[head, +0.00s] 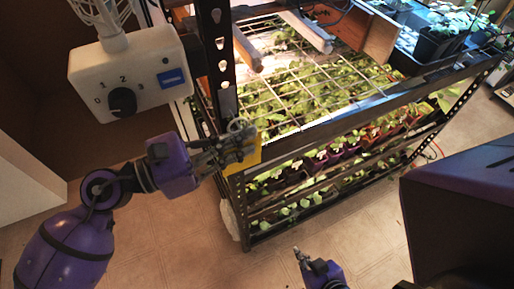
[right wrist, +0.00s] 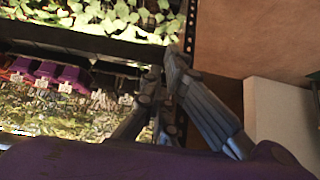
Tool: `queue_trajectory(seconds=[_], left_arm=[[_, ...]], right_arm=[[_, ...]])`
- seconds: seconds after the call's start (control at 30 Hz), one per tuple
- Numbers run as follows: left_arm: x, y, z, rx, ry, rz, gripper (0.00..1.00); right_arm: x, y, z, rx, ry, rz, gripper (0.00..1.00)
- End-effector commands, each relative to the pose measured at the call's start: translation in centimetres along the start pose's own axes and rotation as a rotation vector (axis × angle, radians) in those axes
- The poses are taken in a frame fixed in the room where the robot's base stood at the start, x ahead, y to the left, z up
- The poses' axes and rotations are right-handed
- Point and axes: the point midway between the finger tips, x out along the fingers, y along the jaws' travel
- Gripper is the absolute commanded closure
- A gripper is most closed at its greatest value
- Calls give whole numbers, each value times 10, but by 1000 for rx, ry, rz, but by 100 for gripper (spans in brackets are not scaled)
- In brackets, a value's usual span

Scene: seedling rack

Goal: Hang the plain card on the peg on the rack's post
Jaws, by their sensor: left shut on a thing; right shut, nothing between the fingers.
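The plain card (head: 251,158) shows as a yellow piece at the rack's near left corner post (head: 218,60) in the head view. My left gripper (head: 238,146) is shut on it, and its fingers cover part of the card. A small ring-like shape is at the top of the fingers, beside the post. I cannot make out the peg clearly or tell whether the card touches it. My right gripper (head: 299,254) is shut and empty, low in front of the rack. Its fingers also show in the right wrist view (right wrist: 164,68).
A white control box (head: 130,75) with a black dial stands close to the post at upper left. The rack's shelves (head: 330,125) hold several plants under a wire grid. Tiled floor (head: 180,245) is open in front of the rack.

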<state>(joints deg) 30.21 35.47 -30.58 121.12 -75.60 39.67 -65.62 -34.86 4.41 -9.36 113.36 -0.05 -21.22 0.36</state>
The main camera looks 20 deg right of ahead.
Motion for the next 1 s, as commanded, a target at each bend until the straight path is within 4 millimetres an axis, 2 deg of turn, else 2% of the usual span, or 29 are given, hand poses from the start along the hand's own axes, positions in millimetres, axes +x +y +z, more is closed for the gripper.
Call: queue_trajectory(seconds=[0.1,0.13,0.3,0.5,0.6,0.67,0.77,1.0], left_arm=[[0,0,0,0,0,0,100],[0,0,0,0,0,0,90],[0,0,0,0,0,0,69],[0,0,0,0,0,1,69],[-1,1,0,0,0,2,69],[-5,1,0,-1,1,2,69],[-17,1,-1,0,3,4,69],[-67,0,-1,-2,4,3,69]], right_arm=[[1,0,-1,-3,2,-2,100],[1,0,-1,-3,2,-2,100],[0,0,-1,-7,1,-3,100],[0,1,-1,-9,1,-3,100],[8,-3,-17,-12,28,-11,100],[8,-3,-18,-11,29,-11,100],[8,-3,-17,-10,28,-10,100],[8,-3,-16,-9,28,-9,100]])
